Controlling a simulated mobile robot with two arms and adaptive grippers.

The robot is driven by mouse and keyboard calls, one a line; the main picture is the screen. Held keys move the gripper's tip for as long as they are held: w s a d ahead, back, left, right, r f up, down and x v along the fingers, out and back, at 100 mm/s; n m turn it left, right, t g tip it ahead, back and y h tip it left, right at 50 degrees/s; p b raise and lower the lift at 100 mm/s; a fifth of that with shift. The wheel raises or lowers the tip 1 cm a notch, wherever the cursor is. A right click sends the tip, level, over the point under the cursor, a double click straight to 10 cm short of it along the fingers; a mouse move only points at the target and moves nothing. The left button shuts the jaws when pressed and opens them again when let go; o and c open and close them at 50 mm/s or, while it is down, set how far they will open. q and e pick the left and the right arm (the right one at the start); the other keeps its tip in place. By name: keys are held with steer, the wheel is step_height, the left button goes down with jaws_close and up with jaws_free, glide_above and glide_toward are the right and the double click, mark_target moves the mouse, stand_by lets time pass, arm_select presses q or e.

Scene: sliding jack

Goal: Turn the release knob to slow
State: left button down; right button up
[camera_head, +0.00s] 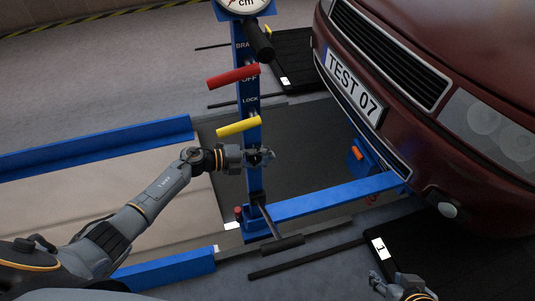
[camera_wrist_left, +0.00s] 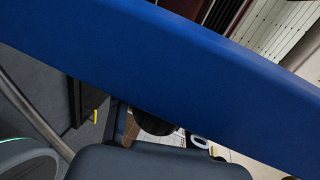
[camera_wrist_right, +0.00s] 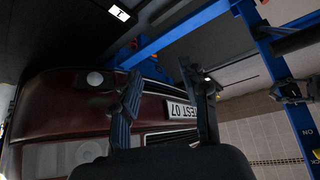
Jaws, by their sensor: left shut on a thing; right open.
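The jack's blue post (camera_head: 252,105) stands upright in the middle of the head view, with a red lever (camera_head: 233,76) above a yellow lever (camera_head: 238,126). My left gripper (camera_head: 262,157) is at the post just below the yellow lever. It is shut on a small part at the post, apparently the release knob, which the fingers hide; its setting cannot be read. In the left wrist view the blue post (camera_wrist_left: 150,65) fills most of the picture and hides the fingertips. My right gripper (camera_head: 415,294) is low at the right, away from the post. It is open and empty in the right wrist view (camera_wrist_right: 168,95).
A dark red car (camera_head: 440,60) with plate TEST 07 stands at the right. A blue beam (camera_head: 330,196) runs from the post toward it. A black pedal (camera_head: 282,244) sits at the post's foot. A gauge (camera_head: 243,4) and black handle (camera_head: 259,40) are on top.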

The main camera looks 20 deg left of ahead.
arm_select(q)
steer(key=shift+s+a+f+g+y+p, duration=0.1)
steer(key=shift+a+f+g+y+p, duration=0.15)
steer(key=shift+y+p, duration=0.65)
steer(key=shift+s+a+f+g+y+p, duration=0.1)
steer(key=shift+f+g+y+p, duration=0.15)
steer(key=shift+p, duration=1.25)
arm_select(e)
steer(key=s+d+f+g, duration=0.1)
steer(key=s+f+g, duration=0.3)
steer(key=f, duration=0.5)
steer(key=shift+s+d+f+h, duration=0.2)
steer(key=shift+s+f+h, duration=0.05)
steer(key=shift+f+h, duration=0.15)
arm_select(q)
steer(key=c, duration=1.2)
jaws_free()
steer(key=shift+o, duration=0.2)
steer(key=shift+r, duration=0.1)
arm_select(e)
steer(key=shift+a, duration=0.1)
arm_select(q)
steer(key=v, duration=1.2)
